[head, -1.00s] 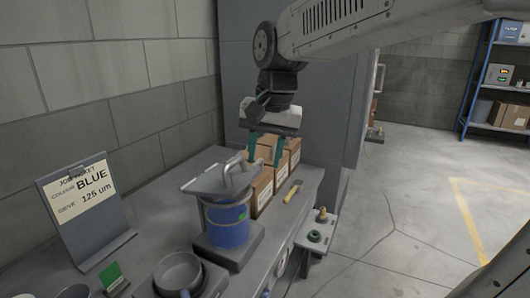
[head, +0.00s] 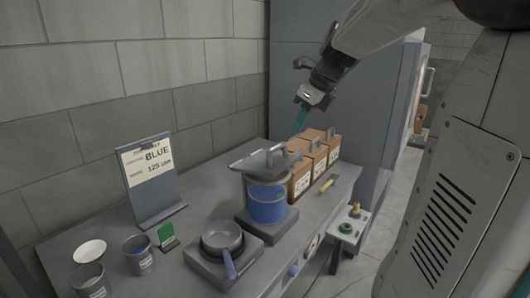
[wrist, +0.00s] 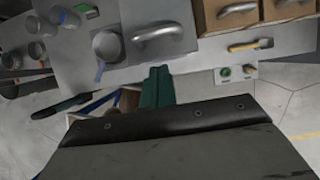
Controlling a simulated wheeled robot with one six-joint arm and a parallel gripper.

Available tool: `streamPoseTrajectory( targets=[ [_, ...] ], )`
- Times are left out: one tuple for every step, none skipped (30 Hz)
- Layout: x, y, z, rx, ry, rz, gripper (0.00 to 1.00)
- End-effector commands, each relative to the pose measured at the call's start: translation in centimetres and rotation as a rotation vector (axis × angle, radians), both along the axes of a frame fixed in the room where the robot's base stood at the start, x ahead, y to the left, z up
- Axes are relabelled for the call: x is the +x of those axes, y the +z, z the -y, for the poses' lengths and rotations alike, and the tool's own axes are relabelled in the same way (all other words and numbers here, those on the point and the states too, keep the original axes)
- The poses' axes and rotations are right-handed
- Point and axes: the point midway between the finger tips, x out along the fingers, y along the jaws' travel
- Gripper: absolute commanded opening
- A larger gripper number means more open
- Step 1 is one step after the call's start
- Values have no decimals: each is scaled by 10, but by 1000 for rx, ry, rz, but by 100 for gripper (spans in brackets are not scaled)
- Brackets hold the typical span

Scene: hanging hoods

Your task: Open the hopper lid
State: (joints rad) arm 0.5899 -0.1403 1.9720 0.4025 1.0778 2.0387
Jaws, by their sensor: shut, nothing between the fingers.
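The grey lid (head: 262,158) lies over a blue drum-like hopper (head: 266,203) and has an arched metal handle (head: 277,155) on top. In the wrist view the lid (wrist: 160,12) and its handle (wrist: 158,33) show at the top, beyond the fingers. My gripper (head: 298,126) has teal fingers and hangs above the lid's right rear side, apart from the handle. In the wrist view the gripper (wrist: 158,72) has its fingers together, with nothing between them.
Brown boxes with handles (head: 306,170) stand right of the hopper. A yellow-handled tool (head: 326,185) lies in front of them. A pan (head: 222,240), small cups (head: 138,252) and a job ticket stand (head: 152,182) are to the left. A grey cabinet (head: 345,90) stands behind.

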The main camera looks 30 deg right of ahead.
Motion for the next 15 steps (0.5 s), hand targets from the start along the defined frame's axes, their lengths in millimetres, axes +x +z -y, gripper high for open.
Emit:
streamPoseTrajectory(
  targets=[
    [1, -1, 3, 10, -25, -1, 0],
    [1, -2, 3, 14, -33, -1, 0],
    [3, -5, 3, 16, -36, -2, 0],
    [4, -7, 1, 17, -35, -2, 0],
    [6, -11, 0, 17, -33, -2, 0],
    [9, -16, -2, 17, -29, -3, 0],
    [11, -20, -4, 17, -29, -3, 0],
    [13, -25, -6, 17, -26, -3, 0],
    [17, -32, -8, 17, -24, -3, 0],
    [19, -37, -10, 17, -23, -3, 0],
    [22, -43, -11, 17, -22, -4, 0],
    [25, -50, -13, 17, -22, -4, 0],
    [27, -55, -14, 16, -21, -4, 0],
    [29, -59, -15, 16, -21, -4, 0],
    [32, -65, -16, 16, -20, -4, 0]
  ],
)
